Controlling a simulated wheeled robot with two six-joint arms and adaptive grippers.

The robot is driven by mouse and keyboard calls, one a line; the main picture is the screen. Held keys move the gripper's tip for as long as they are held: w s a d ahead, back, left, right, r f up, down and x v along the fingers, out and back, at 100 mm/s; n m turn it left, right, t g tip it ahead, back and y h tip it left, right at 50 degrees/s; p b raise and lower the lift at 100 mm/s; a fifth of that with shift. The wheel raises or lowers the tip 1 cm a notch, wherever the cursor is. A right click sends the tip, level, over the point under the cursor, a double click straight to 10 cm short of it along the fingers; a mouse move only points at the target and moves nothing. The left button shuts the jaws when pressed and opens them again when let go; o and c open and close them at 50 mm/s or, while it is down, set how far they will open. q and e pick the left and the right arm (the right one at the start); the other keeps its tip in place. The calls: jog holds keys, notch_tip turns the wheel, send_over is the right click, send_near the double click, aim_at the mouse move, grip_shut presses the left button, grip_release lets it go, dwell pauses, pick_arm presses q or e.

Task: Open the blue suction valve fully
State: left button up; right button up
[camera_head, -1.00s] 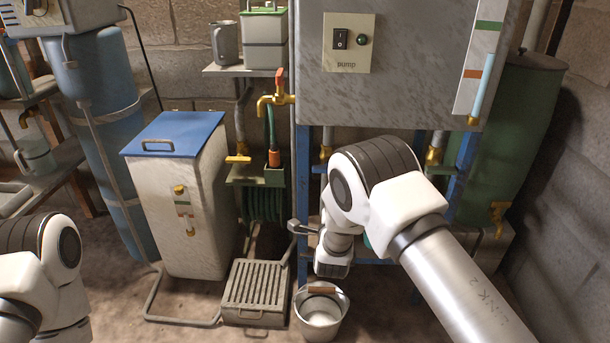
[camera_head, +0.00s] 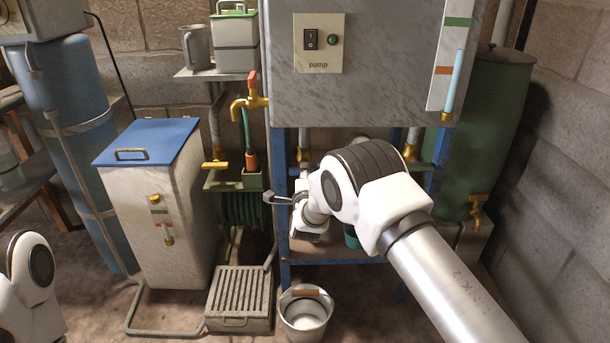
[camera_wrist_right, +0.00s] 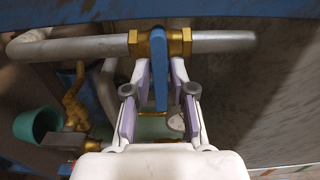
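In the right wrist view, the valve's blue handle (camera_wrist_right: 160,85) hangs from a brass body (camera_wrist_right: 177,42) on a grey horizontal pipe (camera_wrist_right: 80,46). The handle points toward my right gripper (camera_wrist_right: 161,72), roughly across the pipe. The gripper's fingers stand on both sides of the handle, with narrow gaps visible, so it looks open around it. My left gripper is out of view; only part of my left arm shows at the lower left.
A metal bucket (camera_head: 306,312) and a slatted grate (camera_head: 240,298) are on the floor. The pump panel (camera_head: 318,43) is above my arm. A blue frame post (camera_head: 281,210) is close to my right wrist. A teal container (camera_wrist_right: 38,124) and brass tap (camera_wrist_right: 75,100) are beside the gripper.

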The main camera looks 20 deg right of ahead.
grip_shut()
jog(key=shift+n, duration=0.4)
jog(key=n+p, duration=0.2)
jog(key=n, duration=1.5)
jog(key=shift+p, duration=0.4)
jog(key=shift+f+n, duration=0.1)
jog(key=shift+n, duration=0.3)
jog(key=o, duration=0.6)
grip_release()
